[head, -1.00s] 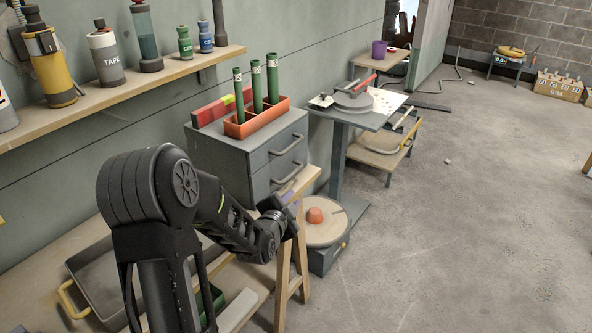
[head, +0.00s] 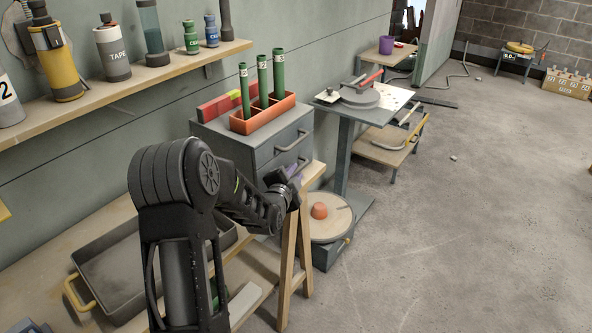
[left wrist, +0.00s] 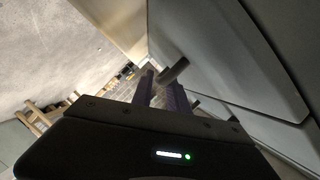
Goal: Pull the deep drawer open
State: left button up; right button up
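The grey drawer cabinet (head: 222,138) stands against the wall. Its upper drawer has a bar handle (head: 291,148). The deep lower drawer (head: 258,180) is shut, its handle mostly hidden behind my left gripper (head: 288,174). In the left wrist view, a grey drawer front (left wrist: 215,50) fills the right side, and a handle bar (left wrist: 173,72) sticks out near the fingertips. The left gripper (left wrist: 160,90) has its fingers apart at this bar; whether they touch it is unclear. My right gripper is not in view.
An orange tray (head: 262,118) with green tubes stands on the cabinet. A wooden trestle leg (head: 288,262) is close below my left gripper. A round turntable (head: 328,228) stands beyond it. A grey pan (head: 110,265) lies on the bench. Open floor is at right.

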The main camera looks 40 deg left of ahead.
pick_arm(q)
jog(key=shift+x, duration=1.05)
jog(key=shift+c, duration=0.3)
grip_shut()
dwell(0.3)
